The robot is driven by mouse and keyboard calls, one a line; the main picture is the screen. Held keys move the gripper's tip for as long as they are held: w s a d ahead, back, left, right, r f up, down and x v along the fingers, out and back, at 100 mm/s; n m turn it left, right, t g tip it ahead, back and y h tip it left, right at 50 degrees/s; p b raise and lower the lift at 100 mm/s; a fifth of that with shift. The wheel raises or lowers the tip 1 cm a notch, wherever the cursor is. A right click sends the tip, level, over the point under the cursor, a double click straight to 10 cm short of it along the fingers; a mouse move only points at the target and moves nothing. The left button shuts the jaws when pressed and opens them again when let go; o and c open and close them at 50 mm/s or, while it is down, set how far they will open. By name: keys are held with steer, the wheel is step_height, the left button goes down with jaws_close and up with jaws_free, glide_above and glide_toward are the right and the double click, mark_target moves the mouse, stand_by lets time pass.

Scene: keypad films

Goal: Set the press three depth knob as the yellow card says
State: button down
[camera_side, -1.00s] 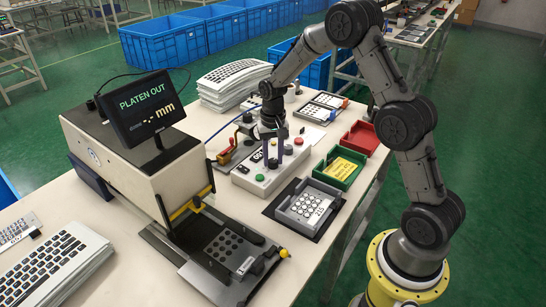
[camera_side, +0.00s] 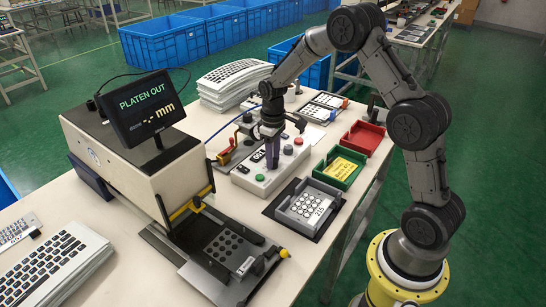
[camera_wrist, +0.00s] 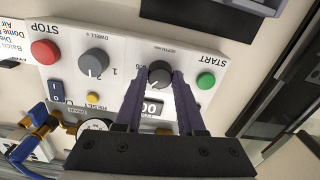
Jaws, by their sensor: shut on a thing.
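The white control box (camera_side: 262,178) stands on the bench beside the press (camera_side: 135,150). In the wrist view its panel appears upside down, with the dark depth knob (camera_wrist: 159,73) between the dwell knob (camera_wrist: 93,63) and the green START button (camera_wrist: 206,81). My gripper (camera_wrist: 160,78) is shut on the depth knob, one purple finger on each side; it also shows over the box in the side view (camera_side: 271,162). A small display (camera_wrist: 152,107) shows partly between the fingers. The yellow card (camera_side: 343,168) lies in a green tray; its writing is too small to read.
The press screen (camera_side: 146,106) reads "PLATEN OUT" with dashes and "mm". The red STOP button (camera_wrist: 45,52) is on the panel. A red tray (camera_side: 364,137) and a grey keypad fixture (camera_side: 308,207) sit nearby. The press's platen (camera_side: 222,262) extends in front.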

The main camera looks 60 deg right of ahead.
steer(key=n, duration=0.3)
steer(key=shift+r+n, duration=0.1)
steer(key=shift+n, duration=2.2)
steer(key=c, duration=0.5)
jaws_free()
step_height(320, 180, up, 14)
steer(key=shift+f, duration=0.1)
steer(key=shift+a, duration=0.1)
